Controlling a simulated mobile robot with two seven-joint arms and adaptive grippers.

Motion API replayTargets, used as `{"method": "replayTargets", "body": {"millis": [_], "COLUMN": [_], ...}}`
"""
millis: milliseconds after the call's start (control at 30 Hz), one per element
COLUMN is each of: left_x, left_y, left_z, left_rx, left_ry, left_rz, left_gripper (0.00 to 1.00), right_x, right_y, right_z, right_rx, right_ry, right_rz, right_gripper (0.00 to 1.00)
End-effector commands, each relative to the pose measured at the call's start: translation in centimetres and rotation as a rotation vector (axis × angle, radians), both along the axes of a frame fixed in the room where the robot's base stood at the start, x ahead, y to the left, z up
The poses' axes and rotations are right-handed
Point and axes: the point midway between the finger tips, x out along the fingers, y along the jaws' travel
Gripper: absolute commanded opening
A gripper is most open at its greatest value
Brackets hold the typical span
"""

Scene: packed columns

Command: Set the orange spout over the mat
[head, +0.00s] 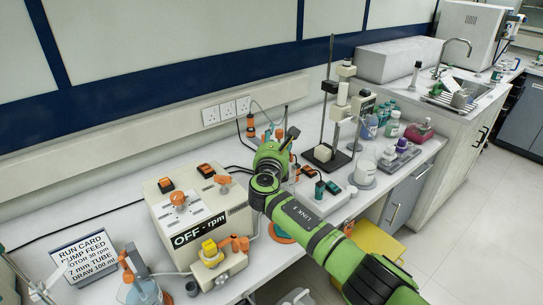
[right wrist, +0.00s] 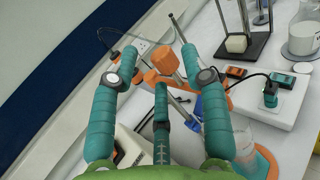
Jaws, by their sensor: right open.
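My right gripper (head: 281,147) reaches in over the bench behind the pump box. In the right wrist view its teal fingers (right wrist: 158,66) are spread apart. An orange part with a raised knob, seemingly the spout (right wrist: 165,62), shows beyond and between the fingertips; I cannot tell whether any finger touches it. An orange arm runs from it to the right, partly behind a finger. The round orange mat (head: 281,234) lies on the bench, partly hidden by my arm. It also shows at the lower right of the wrist view (right wrist: 268,162), beside a clear vessel. My left gripper is not in view.
The cream pump box (head: 185,215), with an "OFF - rpm" display, stands left of my arm. A run card (head: 88,258) stands further left. A stand with a rod (head: 325,155), bottles (head: 392,125) and a beaker (head: 365,170) crowd the right. Cables run along the wall.

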Motion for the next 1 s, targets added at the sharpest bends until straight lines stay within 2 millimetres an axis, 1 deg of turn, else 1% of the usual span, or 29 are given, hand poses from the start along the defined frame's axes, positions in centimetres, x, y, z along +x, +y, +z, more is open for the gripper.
{"method": "replayTargets", "body": {"millis": [400, 600, 767, 1000], "left_x": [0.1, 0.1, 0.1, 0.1], "left_y": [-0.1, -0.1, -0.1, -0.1], "left_z": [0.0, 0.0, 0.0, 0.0], "left_rx": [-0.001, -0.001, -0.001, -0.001], "left_ry": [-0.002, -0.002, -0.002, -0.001], "left_rz": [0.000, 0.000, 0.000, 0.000], "left_gripper": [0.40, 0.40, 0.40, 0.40], "right_x": [-6.0, -8.2, -9.0, -9.0], "right_y": [1.1, 1.5, 1.6, 1.6], "right_z": [0.0, 0.1, 0.2, 0.2], "right_rx": [0.001, 0.000, 0.000, 0.000], "right_ry": [0.000, -0.002, -0.002, -0.003], "right_rz": [0.004, 0.004, 0.003, 0.003], "right_gripper": [0.46, 0.46, 0.46, 0.46]}}
